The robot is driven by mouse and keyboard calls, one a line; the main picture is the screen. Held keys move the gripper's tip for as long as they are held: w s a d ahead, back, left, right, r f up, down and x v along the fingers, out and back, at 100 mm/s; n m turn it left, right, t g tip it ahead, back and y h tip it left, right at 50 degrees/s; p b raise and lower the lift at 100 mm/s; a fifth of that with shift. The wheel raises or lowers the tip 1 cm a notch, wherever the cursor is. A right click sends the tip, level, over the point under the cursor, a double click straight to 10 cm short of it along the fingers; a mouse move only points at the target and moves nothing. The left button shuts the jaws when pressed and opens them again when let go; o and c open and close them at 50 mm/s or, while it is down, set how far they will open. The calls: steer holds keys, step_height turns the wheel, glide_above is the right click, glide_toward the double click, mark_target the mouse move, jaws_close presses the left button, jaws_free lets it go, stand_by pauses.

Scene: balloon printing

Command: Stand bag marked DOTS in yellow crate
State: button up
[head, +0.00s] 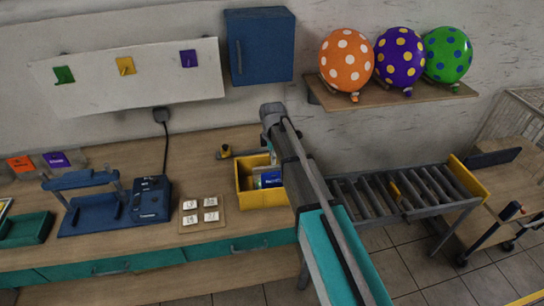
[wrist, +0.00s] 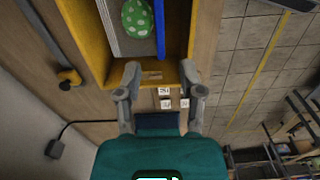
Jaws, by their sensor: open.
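The yellow crate (head: 242,200) stands on the wooden bench, partly hidden behind my arm. In the wrist view its yellow wall (wrist: 97,50) shows at the top. Inside are a grey-white bag with a green, white-dotted balloon picture (wrist: 137,18) and a blue item (wrist: 160,30) seen edge-on. A blue packet (head: 268,179) shows in the crate in the head view. I cannot read the word DOTS on any of them. My gripper (wrist: 160,68) is open and empty, its fingertips apart over the crate's edge in the wrist view; my arm hides it in the head view.
A board with several white cards (head: 200,213) lies left of the crate, beside a blue press (head: 85,200). A yellow-and-black tool (head: 226,152) lies behind. A roller conveyor (head: 395,190) stands right. Three dotted balloons (head: 400,57) sit on a wall shelf.

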stand_by(0.3)
steer(key=s+d+m, duration=2)
steer(key=s+d, duration=0.1)
steer(key=d, duration=0.1)
steer(key=shift+s+d+m, duration=0.2)
steer(key=shift+d+m, duration=0.05)
steer(key=shift+m, duration=0.05)
